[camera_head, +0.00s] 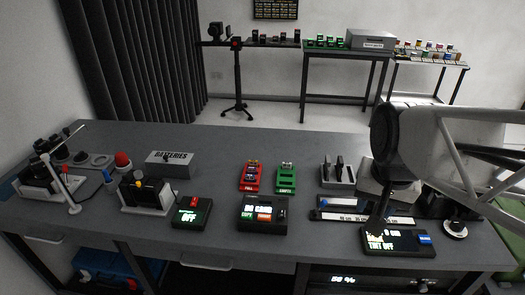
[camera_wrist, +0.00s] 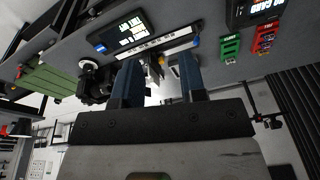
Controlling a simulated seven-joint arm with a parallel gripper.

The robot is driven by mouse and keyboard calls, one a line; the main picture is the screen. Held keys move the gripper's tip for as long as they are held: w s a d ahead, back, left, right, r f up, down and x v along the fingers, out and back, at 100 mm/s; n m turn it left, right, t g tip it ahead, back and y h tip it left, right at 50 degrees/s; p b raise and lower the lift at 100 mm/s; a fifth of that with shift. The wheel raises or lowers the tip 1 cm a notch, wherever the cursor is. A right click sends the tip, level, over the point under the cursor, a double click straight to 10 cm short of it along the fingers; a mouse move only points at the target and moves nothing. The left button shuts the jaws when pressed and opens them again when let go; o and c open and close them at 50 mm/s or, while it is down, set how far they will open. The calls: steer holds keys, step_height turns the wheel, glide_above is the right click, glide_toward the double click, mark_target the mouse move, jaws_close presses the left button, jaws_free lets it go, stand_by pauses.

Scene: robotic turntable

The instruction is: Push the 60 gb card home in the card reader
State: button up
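The card reader (camera_head: 264,212) is a dark box near the table's front edge. Its screen reads NO CARD, and part of it shows at the top right of the wrist view (camera_wrist: 255,10). A red holder (camera_head: 249,178) marked FULL and a green holder (camera_head: 285,180) stand behind it with small cards in them. The card labels are too small to read, so I cannot tell which is the 60 gb card. My gripper (camera_head: 378,232) is at the right, over a black display box, well away from the reader. In the wrist view its two fingers (camera_wrist: 160,77) stand apart, with no card visible between them.
A grey two-slot stand (camera_head: 338,174) and a ruler-like strip (camera_head: 350,216) lie between the holders and my gripper. The black display box (camera_head: 400,243) is below my gripper. A grey BATTERIES box (camera_head: 170,163) is at left. The table's middle back is clear.

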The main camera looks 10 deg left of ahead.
steer(key=w+a+m, duration=0.5)
steer(key=w+a, duration=0.1)
steer(key=w, duration=0.6)
steer(key=m+g, duration=0.2)
steer(key=m, duration=0.8)
glide_above(250, 180)
step_height(250, 180, down, 16)
steer(key=shift+w+d, duration=0.1)
steer(key=shift+d, duration=0.05)
steer(key=shift+w+a+f, duration=0.15)
steer(key=shift+a+f, duration=0.05)
steer(key=shift+a, duration=0.1)
steer(key=shift+f, duration=0.1)
steer(key=shift+f, duration=1.2)
steer(key=shift+f, duration=0.1)
